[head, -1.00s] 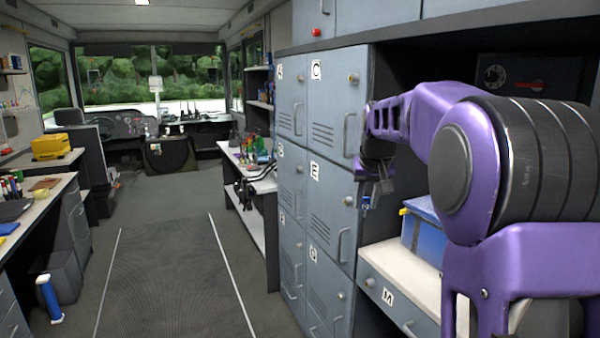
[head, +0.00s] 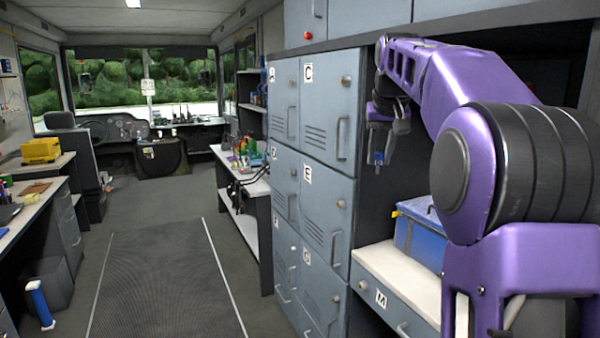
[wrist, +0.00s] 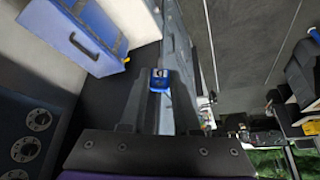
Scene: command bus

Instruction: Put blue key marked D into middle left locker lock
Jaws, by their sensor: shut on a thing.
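My gripper (head: 380,143) is shut on a blue key (head: 378,158), which hangs at its fingertips, right of the locker block and clear of the doors in the head view. In the wrist view the blue key (wrist: 159,80) sits between the two dark fingers. Its letter is too small to read. The middle left locker (head: 285,193) is the grey door in the left column, below the top left door and beside the locker marked E (head: 325,207). It is closed. Its small label is hard to read, and its lock is small and seen at a steep angle.
Lockers A (head: 284,105), C (head: 328,100) and G (head: 321,288) are closed around it. A blue box (head: 418,235) stands on the white shelf (head: 405,275) below my gripper. The aisle floor (head: 165,285) left of the lockers is open.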

